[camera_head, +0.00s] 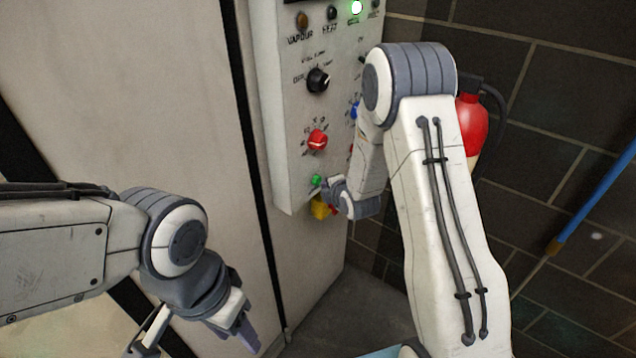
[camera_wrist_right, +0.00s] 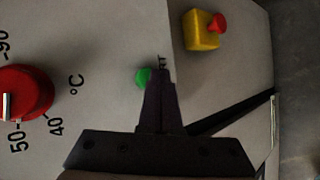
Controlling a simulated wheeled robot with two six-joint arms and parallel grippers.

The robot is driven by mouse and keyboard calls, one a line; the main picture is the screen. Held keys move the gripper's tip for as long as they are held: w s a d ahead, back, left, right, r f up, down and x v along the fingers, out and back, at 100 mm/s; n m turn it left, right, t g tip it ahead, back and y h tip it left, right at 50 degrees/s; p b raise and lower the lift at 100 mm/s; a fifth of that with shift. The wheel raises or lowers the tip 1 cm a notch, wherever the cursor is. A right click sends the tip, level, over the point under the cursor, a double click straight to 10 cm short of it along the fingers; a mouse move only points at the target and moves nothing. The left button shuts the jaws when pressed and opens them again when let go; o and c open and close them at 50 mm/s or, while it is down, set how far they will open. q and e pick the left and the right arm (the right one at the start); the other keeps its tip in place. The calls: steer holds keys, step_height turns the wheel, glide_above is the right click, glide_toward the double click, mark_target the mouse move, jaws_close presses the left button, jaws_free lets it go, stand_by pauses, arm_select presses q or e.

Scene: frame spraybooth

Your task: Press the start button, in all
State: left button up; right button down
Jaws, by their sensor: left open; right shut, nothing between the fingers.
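The green start button (camera_head: 316,181) sits low on the grey control panel (camera_head: 290,120), below a red knob. In the right wrist view the green button (camera_wrist_right: 143,77) is partly behind the fingertips of my right gripper (camera_wrist_right: 158,75). The fingers are shut with nothing between them. They are at or close in front of the button; I cannot tell whether they touch it. In the head view my right gripper (camera_head: 325,187) is beside the button, partly hidden by its own wrist. My left gripper (camera_head: 247,335) is open and empty at lower left, away from the panel.
A red temperature knob (camera_head: 317,139) and a black knob (camera_head: 318,80) are above the button. A yellow box with a red mushroom button (camera_wrist_right: 202,30) is close by. A green lamp (camera_head: 356,7) is lit at the top. A red extinguisher (camera_head: 470,125) stands behind my right arm.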

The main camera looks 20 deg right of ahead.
steer(key=shift+w+a, duration=0.4)
steer(key=shift+w, duration=0.1)
stand_by(0.8)
steer(key=shift+s+d, duration=0.1)
steer(key=shift+s, duration=0.05)
steer(key=shift+s+d+b, duration=0.4)
steer(key=shift+s+d, duration=0.1)
steer(key=shift+s, duration=0.1)
steer(key=shift+s+d+b, duration=0.3)
steer(key=shift+s+d, duration=0.5)
steer(key=shift+s, duration=0.2)
steer(key=shift+s+d+b, duration=0.25)
steer(key=shift+s+d, duration=0.5)
steer(key=shift+s, duration=0.25)
steer(key=shift+a, duration=0.1)
